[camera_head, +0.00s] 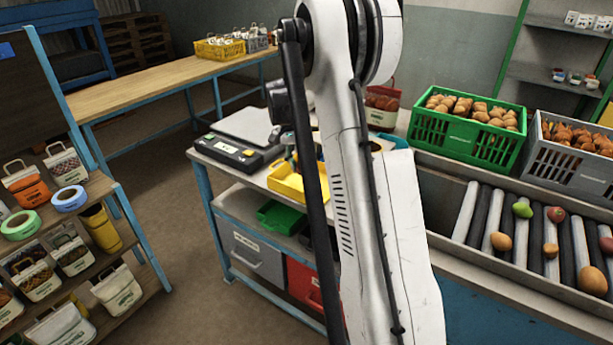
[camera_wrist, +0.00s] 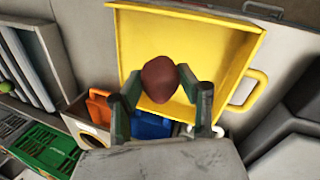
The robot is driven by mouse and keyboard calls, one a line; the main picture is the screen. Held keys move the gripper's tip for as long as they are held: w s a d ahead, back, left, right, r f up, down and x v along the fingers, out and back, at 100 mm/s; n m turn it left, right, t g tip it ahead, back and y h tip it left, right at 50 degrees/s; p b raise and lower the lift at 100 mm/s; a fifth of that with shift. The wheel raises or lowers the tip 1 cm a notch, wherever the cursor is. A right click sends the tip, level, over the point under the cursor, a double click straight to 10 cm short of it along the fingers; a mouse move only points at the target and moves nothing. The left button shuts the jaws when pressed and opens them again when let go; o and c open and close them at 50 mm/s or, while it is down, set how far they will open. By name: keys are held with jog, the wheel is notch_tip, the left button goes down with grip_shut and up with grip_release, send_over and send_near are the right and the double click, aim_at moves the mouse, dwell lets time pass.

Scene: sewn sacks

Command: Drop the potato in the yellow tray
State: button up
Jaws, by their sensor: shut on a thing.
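The potato (camera_wrist: 160,79), reddish-brown, is between the fingers of my gripper (camera_wrist: 161,86) in the wrist view. My gripper is shut on it. The yellow tray (camera_wrist: 250,42) lies behind the potato in that view, with the potato in front of its lower inside. How high the potato is above the tray floor is hard to tell. In the head view the yellow tray (camera_head: 285,184) sits on the bench beside the scale, partly covered by my arm. My arm hides the potato there.
A scale (camera_head: 236,150) stands left of the tray on the bench. A green crate (camera_head: 468,141) and a grey crate (camera_head: 572,156) of produce stand behind the roller conveyor (camera_head: 480,220) at right. In the wrist view, blue (camera_wrist: 150,126) and orange (camera_wrist: 97,108) items lie close to the tray.

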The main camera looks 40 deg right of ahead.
aim_at(307, 185)
jog(key=shift+s+d+f, duration=0.2)
jog(key=shift+d+f, duration=0.2)
jog(key=shift+d, duration=0.2)
jog(key=shift+f, duration=2)
jog(key=shift+f, duration=0.2)
jog(key=o, duration=1.3)
jog(key=shift+r, duration=0.15)
